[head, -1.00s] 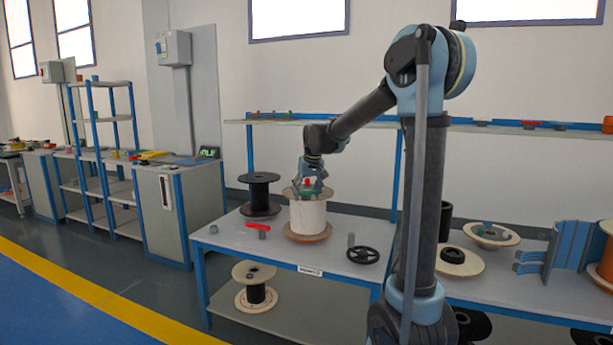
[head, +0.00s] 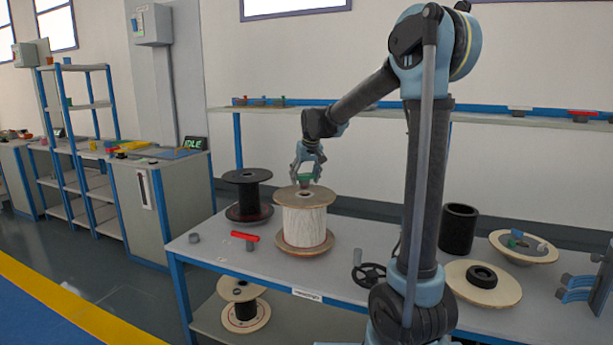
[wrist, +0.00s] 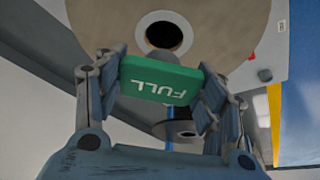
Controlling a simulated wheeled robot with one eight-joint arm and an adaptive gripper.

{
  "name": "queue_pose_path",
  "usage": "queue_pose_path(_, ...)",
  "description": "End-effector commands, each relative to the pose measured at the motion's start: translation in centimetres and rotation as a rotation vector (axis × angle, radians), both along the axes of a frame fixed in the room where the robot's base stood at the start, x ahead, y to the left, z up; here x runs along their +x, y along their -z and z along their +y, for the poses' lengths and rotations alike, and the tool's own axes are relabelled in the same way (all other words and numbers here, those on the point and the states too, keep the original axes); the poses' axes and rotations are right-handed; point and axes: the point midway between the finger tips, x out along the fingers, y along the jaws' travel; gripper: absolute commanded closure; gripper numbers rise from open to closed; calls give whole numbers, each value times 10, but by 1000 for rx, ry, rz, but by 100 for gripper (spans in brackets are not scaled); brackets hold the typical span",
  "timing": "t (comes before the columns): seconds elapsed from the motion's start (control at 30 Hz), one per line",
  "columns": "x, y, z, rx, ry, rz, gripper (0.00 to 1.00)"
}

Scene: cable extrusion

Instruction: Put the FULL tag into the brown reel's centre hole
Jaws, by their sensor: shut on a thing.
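My gripper (head: 305,176) is shut on the green FULL tag (wrist: 160,80), whose lettering appears upside down in the wrist view. The tag also shows in the head view (head: 304,179), just above the top of a reel with tan-brown flanges and a white winding (head: 304,222). This reel stands upright on the table. Its dark centre hole (wrist: 164,36) is open to view in the wrist view, above the tag in the picture. The tag appears apart from the flange. A stem under the tag is mostly hidden.
A black reel (head: 247,195) stands behind and left of the brown one on the grey table (head: 205,252). A black cylinder (head: 458,229) stands at the right.

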Motion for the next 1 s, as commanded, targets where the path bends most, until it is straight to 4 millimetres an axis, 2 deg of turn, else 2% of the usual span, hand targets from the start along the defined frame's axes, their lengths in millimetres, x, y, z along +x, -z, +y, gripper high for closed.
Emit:
queue_pose_path(0.17, 0, 5, -1, 0, 1, 0, 60)
queue_pose_path(0.77, 2, 54, -7, 0, 9, 1, 59)
queue_pose_path(0.83, 2, 57, -8, 0, 9, 2, 61)
queue_pose_path(0.97, 3, 63, -9, -1, 10, 8, 74)
queue_pose_path(1.0, 3, 64, -9, -1, 10, 9, 73)
